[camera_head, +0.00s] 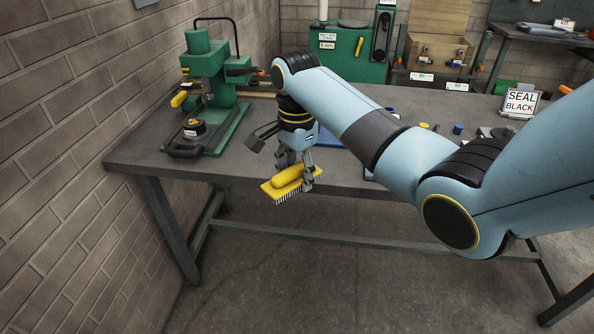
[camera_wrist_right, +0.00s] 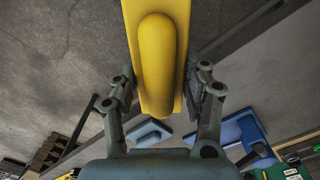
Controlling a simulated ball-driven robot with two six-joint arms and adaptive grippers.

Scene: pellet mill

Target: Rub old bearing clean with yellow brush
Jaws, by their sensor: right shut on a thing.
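The yellow brush (camera_head: 287,180) has a flat back with a rounded raised grip and pale bristles facing down. My right gripper (camera_head: 296,166) is shut on its grip and holds it in the air around the table's front edge. The right wrist view shows the brush (camera_wrist_right: 157,60) between the two fingers of the gripper (camera_wrist_right: 159,92). A small dark round part with a white label (camera_head: 192,128) sits on the base of the green press, left of the brush and apart from it. I cannot tell whether it is the old bearing. My left gripper is not in view.
The green press (camera_head: 213,80) stands at the table's left end, with a black-handled item (camera_head: 186,149) at its front. The grey table (camera_head: 135,157) is bare near its front left. A "SEAL BLACK" sign (camera_head: 520,103) stands at right. My arm hides part of a blue mat (camera_head: 330,139).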

